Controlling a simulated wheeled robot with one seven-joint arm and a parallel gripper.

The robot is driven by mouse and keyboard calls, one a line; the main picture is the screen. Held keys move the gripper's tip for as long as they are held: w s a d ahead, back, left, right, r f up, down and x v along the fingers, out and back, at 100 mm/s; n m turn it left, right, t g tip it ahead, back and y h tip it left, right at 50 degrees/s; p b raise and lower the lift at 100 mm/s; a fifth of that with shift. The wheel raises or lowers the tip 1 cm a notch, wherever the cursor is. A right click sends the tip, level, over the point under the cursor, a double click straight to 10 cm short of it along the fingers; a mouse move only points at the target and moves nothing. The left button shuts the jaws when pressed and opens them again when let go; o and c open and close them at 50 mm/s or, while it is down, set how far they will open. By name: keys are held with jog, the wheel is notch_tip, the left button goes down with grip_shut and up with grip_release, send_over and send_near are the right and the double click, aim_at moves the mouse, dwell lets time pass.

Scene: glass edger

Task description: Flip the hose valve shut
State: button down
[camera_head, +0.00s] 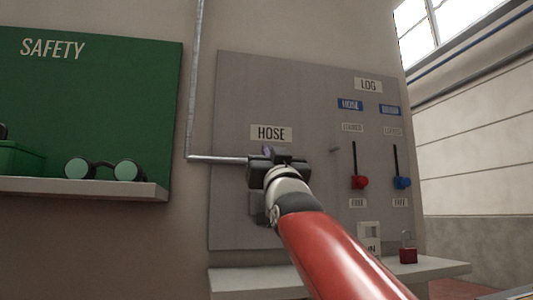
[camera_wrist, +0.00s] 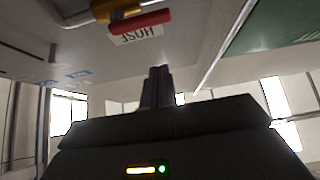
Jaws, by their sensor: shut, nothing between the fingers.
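The hose valve shows in the wrist view as a brass body (camera_wrist: 116,10) with a red handle (camera_wrist: 142,24), at the top of the picture. The handle lies roughly along the line of the grey pipe there, in front of the upside-down HOSE label (camera_wrist: 139,36). In the head view my gripper (camera_head: 272,152) is in front of the panel just under the HOSE label (camera_head: 271,133) and hides the valve. In the wrist view my gripper's dark fingers (camera_wrist: 158,86) are together and empty, apart in the picture from the handle.
A grey pipe (camera_head: 220,160) reaches the valve from the left. The panel (camera_head: 235,90) has a red slider knob (camera_head: 360,182) and a blue one (camera_head: 402,182) at right. A red padlock (camera_head: 408,255) stands on the ledge. A shelf (camera_head: 90,190) holds goggles (camera_head: 104,169) at left.

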jog(key=p+x, duration=0.6)
jog(key=x, duration=0.3)
jog(key=shift+s+f+b, duration=0.15)
jog(key=shift+f+b, duration=1.4)
jog(key=shift+f, duration=0.65)
